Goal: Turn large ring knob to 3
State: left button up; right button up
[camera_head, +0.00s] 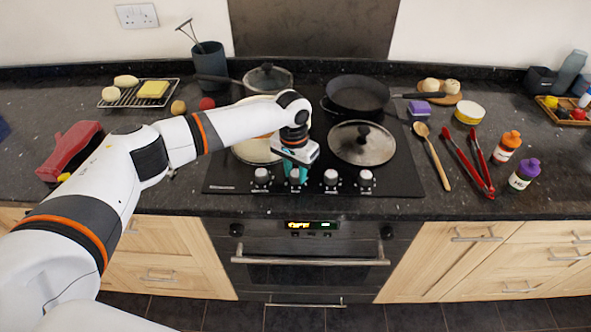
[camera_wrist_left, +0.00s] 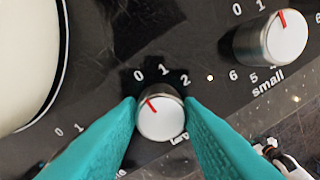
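The large ring knob (camera_wrist_left: 162,118) is a round metal knob with a white face and a red mark. In the left wrist view its mark points up and left, towards the printed 0. Digits 0, 1 and 2 show above it; the rest of its scale and most of its label are hidden. My left gripper (camera_wrist_left: 161,101) has one teal finger on each side of the knob, flush against it with no clear gap. In the head view my left gripper (camera_head: 295,174) is at the second knob from the left. My right gripper is not in view.
The "small" knob (camera_wrist_left: 284,38) is close beside on the right. More knobs (camera_head: 330,178) line the hob's front edge (camera_head: 400,190). Behind stand a lidded pan (camera_head: 362,143), a frying pan (camera_head: 357,94) and a pale pan (camera_head: 252,152). Red tongs (camera_head: 470,163) and a wooden spoon (camera_head: 434,157) lie right.

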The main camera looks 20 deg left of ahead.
pick_arm(q)
jog(key=c, duration=0.4)
jog(key=shift+c, duration=0.2)
